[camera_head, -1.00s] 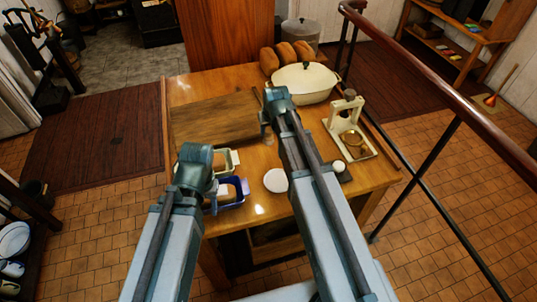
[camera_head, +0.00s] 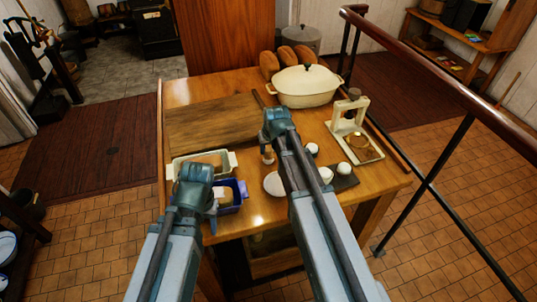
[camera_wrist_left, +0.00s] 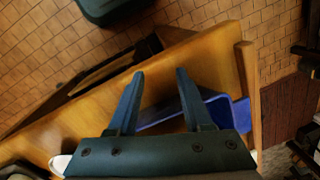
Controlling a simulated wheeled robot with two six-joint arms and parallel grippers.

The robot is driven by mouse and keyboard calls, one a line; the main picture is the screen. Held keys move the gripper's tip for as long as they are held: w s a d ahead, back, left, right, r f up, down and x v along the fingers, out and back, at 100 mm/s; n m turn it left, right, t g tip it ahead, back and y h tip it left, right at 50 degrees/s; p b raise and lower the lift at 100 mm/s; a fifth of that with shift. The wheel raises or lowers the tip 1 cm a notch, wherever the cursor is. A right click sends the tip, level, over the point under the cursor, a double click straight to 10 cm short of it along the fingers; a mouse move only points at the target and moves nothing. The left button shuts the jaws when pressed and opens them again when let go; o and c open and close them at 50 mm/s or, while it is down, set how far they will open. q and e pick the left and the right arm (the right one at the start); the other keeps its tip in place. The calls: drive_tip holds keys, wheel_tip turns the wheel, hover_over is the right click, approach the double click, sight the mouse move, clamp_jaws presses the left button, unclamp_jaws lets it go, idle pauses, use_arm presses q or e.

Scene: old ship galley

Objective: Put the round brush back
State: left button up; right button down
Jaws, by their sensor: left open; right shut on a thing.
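My right gripper (camera_head: 270,140) is over the middle of the wooden table, shut on a small brown-and-pale thing (camera_head: 268,156) that shows just below it. It may be the round brush; the gripper hides most of it. My left gripper (camera_head: 208,200) is open and empty beside the blue tray (camera_head: 238,204) at the table's near left edge. The left wrist view shows its two fingers apart (camera_wrist_left: 160,85), with the blue tray (camera_wrist_left: 222,108) beyond them. A pale stand (camera_head: 336,128) with a ring stands at the right; I cannot tell whether it is the brush's place.
A cream tray (camera_head: 176,170), a wooden board (camera_head: 205,125) and a white saucer (camera_head: 273,185) share the table (camera_head: 255,210). A cream pot (camera_head: 308,90) and loaves (camera_head: 287,57) stand at the back. White cups sit near a dark slab (camera_head: 347,181). A railing (camera_head: 440,82) runs along the right.

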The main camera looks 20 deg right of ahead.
use_arm(q)
drive_tip(key=shift+f, duration=0.15)
use_arm(e)
drive_tip(key=shift+f, duration=0.15)
use_arm(q)
drive_tip(key=shift+f, duration=0.1)
use_arm(e)
drive_tip(key=shift+f, duration=0.1)
use_arm(q)
drive_tip(key=shift+f, duration=0.15)
use_arm(e)
drive_tip(key=shift+f, duration=0.15)
drive_tip(key=c, duration=0.5)
unclamp_jaws()
